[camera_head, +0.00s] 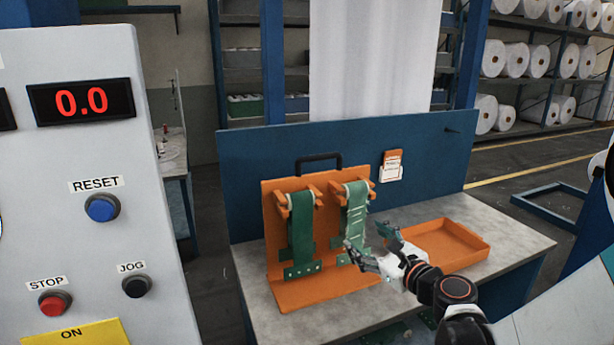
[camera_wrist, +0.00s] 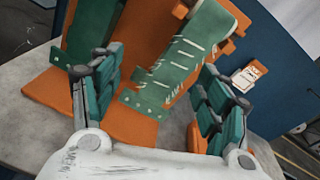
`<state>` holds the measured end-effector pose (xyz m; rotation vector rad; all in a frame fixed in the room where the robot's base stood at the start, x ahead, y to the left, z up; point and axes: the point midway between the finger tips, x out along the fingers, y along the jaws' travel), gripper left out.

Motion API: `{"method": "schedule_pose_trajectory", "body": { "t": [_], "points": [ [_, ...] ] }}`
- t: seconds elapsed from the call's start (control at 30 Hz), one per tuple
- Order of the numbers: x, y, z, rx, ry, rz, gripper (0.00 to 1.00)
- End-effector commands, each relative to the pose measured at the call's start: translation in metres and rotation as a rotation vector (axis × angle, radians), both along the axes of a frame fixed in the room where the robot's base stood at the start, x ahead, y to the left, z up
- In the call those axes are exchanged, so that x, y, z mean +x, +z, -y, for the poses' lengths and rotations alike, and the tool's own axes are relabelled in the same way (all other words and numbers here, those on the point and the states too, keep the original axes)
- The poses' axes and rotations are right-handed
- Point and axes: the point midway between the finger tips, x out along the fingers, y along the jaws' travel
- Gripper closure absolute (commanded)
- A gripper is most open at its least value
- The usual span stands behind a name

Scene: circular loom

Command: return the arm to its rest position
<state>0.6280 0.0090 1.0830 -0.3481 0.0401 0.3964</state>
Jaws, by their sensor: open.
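My gripper (camera_head: 368,246) is open and empty in the head view, in front of the right part of the orange stand and left of the orange tray. In the wrist view its two green-padded fingers (camera_wrist: 157,92) are spread apart, with nothing between their pads. Beyond them hangs a green strap with white stitches (camera_wrist: 176,66), which also shows in the head view (camera_head: 354,208). A second, plain green strap (camera_head: 302,222) hangs to its left on the orange stand (camera_head: 330,294). My gripper's lower finger overlaps the stitched strap's lower end in the head view; contact cannot be told.
An orange tray (camera_head: 462,257) lies on the grey table (camera_head: 508,231) at right. A blue panel (camera_head: 440,150) stands behind, with an orange tag holder (camera_head: 392,166). A control box (camera_head: 90,180) reading 0.0 fills the left. Bare tabletop lies at the right edge.

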Motion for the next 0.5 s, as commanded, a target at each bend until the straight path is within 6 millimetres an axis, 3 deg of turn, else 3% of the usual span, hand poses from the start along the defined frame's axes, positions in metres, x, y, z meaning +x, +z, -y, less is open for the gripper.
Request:
{"method": "schedule_pose_trajectory", "body": {
  "t": [0.2, 0.5],
  "points": [
    [-0.039, 0.008, -0.036, -0.505, 0.163, 0.038, 0.31],
    [-0.106, 0.003, -0.055, -1.169, 0.445, 0.112, 0.31]
  ]
}}
